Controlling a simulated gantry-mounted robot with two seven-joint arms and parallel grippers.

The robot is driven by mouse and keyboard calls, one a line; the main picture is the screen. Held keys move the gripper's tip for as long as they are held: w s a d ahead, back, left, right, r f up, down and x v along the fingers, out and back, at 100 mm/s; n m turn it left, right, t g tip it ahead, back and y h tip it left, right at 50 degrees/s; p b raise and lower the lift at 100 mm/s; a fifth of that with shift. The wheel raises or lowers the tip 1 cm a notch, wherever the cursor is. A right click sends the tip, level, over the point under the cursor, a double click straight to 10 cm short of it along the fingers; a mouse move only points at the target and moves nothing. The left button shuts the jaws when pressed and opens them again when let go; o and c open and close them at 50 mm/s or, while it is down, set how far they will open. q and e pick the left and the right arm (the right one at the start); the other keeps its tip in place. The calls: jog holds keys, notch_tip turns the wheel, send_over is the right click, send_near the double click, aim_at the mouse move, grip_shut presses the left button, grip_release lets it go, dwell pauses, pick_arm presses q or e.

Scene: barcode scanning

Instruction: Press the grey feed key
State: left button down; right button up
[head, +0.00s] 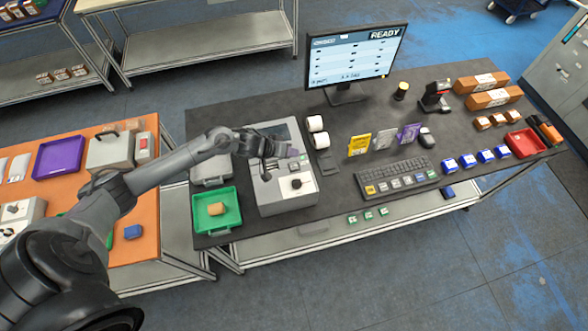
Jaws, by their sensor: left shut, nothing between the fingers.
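A light grey machine (270,207) stands near the left end of the dark table. It has a dark panel on top, a black round knob (296,184) and small green and grey keys (303,164) at its upper right. Which of these is the grey feed key is too small to tell. My right gripper is not in view.
A green tray (198,220) with a tan block stands left of the machine. Two white rolls (316,124) stand behind it. A keyboard (418,169) lies to the right, and a monitor (356,56) reading READY stands at the back. An orange table (75,200) is at left.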

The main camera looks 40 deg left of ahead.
aim_at(291, 167)
pick_arm(q)
notch_tip(291, 167, down, 3)
jog(key=b, duration=0.2)
jog(key=shift+f+b, duration=0.15)
jog(key=shift+b, duration=0.25)
jog(key=shift+f+b, duration=0.3)
jog(key=shift+f, duration=0.6)
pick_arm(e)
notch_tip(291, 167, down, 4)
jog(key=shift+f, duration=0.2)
pick_arm(q)
jog(key=shift+f, duration=0.45)
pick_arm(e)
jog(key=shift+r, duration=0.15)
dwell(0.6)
pick_arm(q)
jog(key=shift+f, duration=0.45)
dwell(0.4)
dwell(0.4)
jog(key=shift+r+p, duration=0.9)
jog(key=shift+p, duration=0.35)
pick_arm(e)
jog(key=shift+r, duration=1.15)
